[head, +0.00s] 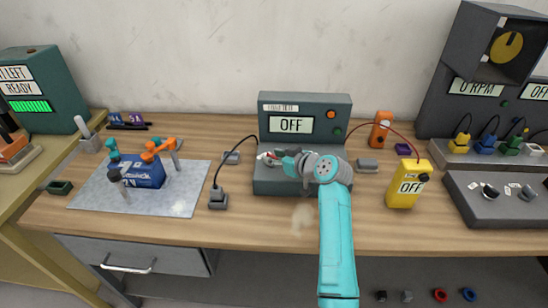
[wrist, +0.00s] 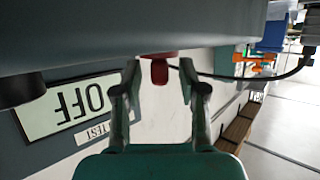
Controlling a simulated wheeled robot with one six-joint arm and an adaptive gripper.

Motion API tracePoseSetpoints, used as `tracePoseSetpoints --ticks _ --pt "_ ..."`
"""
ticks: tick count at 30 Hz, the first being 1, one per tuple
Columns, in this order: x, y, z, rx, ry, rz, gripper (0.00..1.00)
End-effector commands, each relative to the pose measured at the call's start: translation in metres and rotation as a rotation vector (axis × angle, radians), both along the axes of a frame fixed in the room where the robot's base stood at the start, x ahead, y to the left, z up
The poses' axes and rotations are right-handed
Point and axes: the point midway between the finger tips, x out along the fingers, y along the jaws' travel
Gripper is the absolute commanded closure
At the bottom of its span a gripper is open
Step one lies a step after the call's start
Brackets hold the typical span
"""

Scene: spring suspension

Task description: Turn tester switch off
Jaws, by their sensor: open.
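The tester (head: 340,110) is a dark green-grey box at the middle back of the table, with a lower front ledge. Its display (head: 291,124) reads OFF; in the wrist view the display (wrist: 70,103) appears upside down, also reading OFF. My gripper (head: 277,158) is over the tester's ledge, its two fingers apart. In the wrist view a small red part (wrist: 159,70) shows between the open fingers; it looks like a switch or terminal, and I cannot tell whether the fingers touch it. My arm and gripper hide part of the ledge.
A black cable runs from the tester to a grey plug block (head: 218,197). A yellow meter (head: 407,184) reading OFF stands to the right, with a red lead. A grey mat (head: 90,196) with a blue battery (head: 143,174) lies left. The table front is mostly clear.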

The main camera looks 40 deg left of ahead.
Motion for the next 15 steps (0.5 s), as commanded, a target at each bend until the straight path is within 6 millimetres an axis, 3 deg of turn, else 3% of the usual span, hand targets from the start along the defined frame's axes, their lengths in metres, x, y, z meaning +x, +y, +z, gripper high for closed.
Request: tracePoseSetpoints --ticks 15 --pt "-0.017 -0.083 0.034 0.0 -0.001 -0.004 0.58"
